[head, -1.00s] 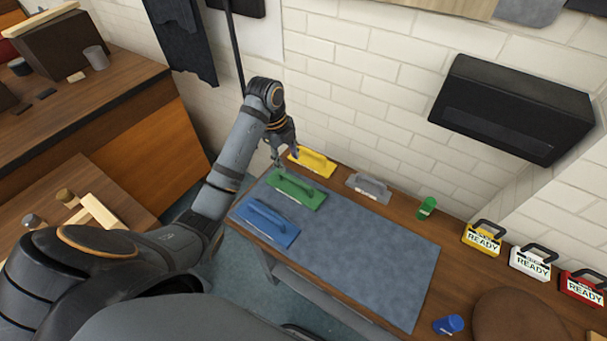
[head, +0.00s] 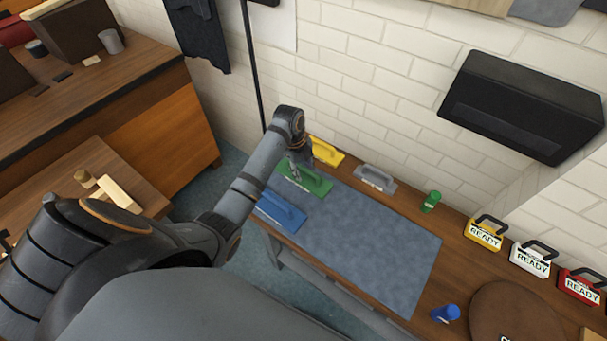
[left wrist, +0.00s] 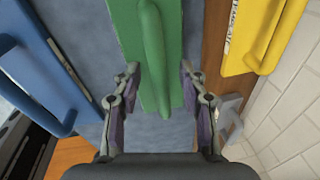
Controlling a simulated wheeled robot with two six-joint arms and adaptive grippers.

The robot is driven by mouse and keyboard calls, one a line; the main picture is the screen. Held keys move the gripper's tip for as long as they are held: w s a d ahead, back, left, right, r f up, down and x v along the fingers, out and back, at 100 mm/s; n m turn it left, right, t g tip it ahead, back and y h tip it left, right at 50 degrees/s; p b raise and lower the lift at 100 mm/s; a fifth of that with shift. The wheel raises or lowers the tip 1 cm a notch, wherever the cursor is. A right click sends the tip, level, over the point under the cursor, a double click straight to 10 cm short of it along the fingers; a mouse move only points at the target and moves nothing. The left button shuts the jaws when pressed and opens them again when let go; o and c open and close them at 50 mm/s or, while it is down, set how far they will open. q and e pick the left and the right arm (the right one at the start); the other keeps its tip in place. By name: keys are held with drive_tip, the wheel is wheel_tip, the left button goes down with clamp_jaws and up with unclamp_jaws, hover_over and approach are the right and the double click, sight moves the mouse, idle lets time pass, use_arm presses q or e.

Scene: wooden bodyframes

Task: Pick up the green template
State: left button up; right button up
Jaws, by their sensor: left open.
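The green template (head: 312,184) lies on the grey-blue mat (head: 365,250) between the blue and yellow templates. In the left wrist view the green template (left wrist: 172,35) has a raised green handle running lengthwise. My left gripper (head: 292,170) is over the end of the green template nearest the wall. In the left wrist view my left gripper (left wrist: 160,78) is open, with one finger on each side of the green handle. I cannot tell how far above the template the fingertips are. My right gripper is not in view.
The blue template (head: 279,213) lies to the left and the yellow template (head: 327,152) toward the wall. A grey template (head: 375,179), a green cup (head: 431,201) and a blue cup (head: 446,313) are farther right. READY signs (head: 486,232) stand along the wall side.

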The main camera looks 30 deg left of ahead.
use_arm(q)
drive_tip(key=shift+f, duration=0.15)
clamp_jaws()
drive_tip(key=shift+w+r, duration=0.1)
drive_tip(key=shift+r, duration=0.1)
idle(0.4)
